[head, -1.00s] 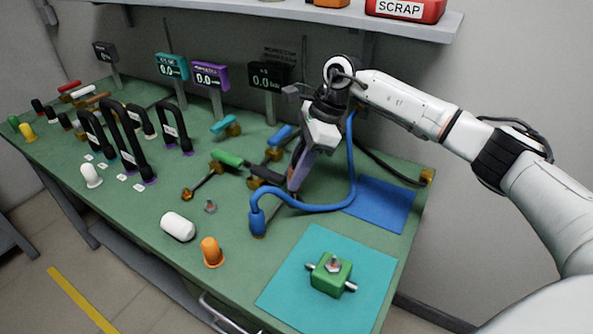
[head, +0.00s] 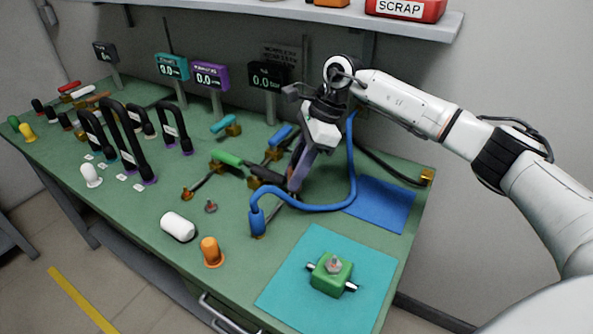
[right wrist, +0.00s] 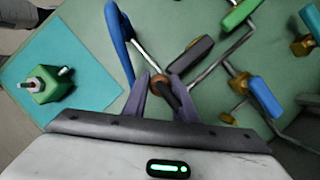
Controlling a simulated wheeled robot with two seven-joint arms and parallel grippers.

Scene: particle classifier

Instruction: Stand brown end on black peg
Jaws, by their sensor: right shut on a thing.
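My right gripper (head: 297,180) points down at the right middle of the bench. In the right wrist view its purple fingers (right wrist: 163,85) are shut on a small brown-and-black piece (right wrist: 157,80), partly hidden between them. A thin silver rod (right wrist: 142,55) runs from near this piece toward the blue hose end. A dark handle (right wrist: 190,55) lies just beyond the fingers; it also shows in the head view (head: 266,175). I cannot tell whether it joins the held piece. Small black-topped pegs (head: 38,106) stand at the far left of the bench. My left gripper is out of view.
A blue hose (head: 310,207) loops close around my right gripper. A green block (head: 331,274) sits on a teal mat (head: 300,300) at front right. Black arches (head: 127,140) stand at left; a shelf (head: 270,12) overhangs the back.

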